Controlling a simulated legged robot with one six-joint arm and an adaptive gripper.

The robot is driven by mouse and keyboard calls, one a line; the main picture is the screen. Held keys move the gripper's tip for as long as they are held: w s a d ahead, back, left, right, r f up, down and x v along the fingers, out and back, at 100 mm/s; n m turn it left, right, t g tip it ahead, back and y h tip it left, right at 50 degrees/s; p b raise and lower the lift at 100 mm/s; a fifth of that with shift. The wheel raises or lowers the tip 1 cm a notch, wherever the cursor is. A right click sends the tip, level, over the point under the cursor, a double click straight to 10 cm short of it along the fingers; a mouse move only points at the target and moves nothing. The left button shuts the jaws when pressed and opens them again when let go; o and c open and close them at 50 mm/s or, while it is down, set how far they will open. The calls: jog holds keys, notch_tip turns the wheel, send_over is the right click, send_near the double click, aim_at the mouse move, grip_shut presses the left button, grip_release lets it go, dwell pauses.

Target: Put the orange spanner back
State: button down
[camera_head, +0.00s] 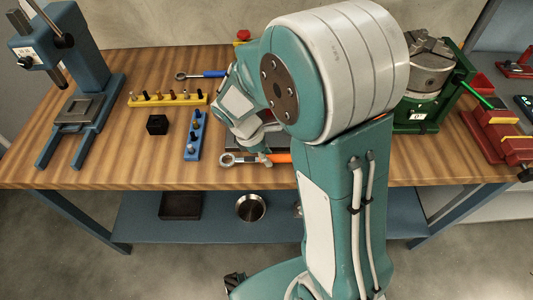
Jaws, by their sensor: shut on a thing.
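The orange spanner (279,157) lies level at the front part of the wooden bench, its silver ring end (227,159) pointing left. My gripper (264,159) is over its middle, fingers down, and shut on it. The right end of the spanner is hidden behind my arm. I cannot tell whether it touches the bench or is held just above it. A dark grey flat thing (240,143) shows partly behind my gripper, mostly hidden.
A blue-handled spanner (203,74) lies at the back. A yellow rack (167,98), a blue rack (194,136) and a black block (157,124) stand left of my gripper. A blue press (85,85) stands far left, a green-framed chuck (428,85) right. The front left bench is clear.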

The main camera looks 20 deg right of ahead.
jog(key=shift+f, duration=0.25)
jog(key=shift+c, duration=1.9)
grip_release()
jog(key=v, duration=1.2)
jog(key=s+d+r+m+t+y, duration=0.2)
jog(key=s+r+m+t, duration=0.1)
jog(key=s+m, duration=0.4)
jog(key=s+d+r+m+t+y, duration=0.2)
jog(key=s+r+m+t, duration=0.2)
jog(key=s+m, duration=0.3)
jog(key=shift+s+r, duration=0.75)
jog(key=shift+r, duration=0.1)
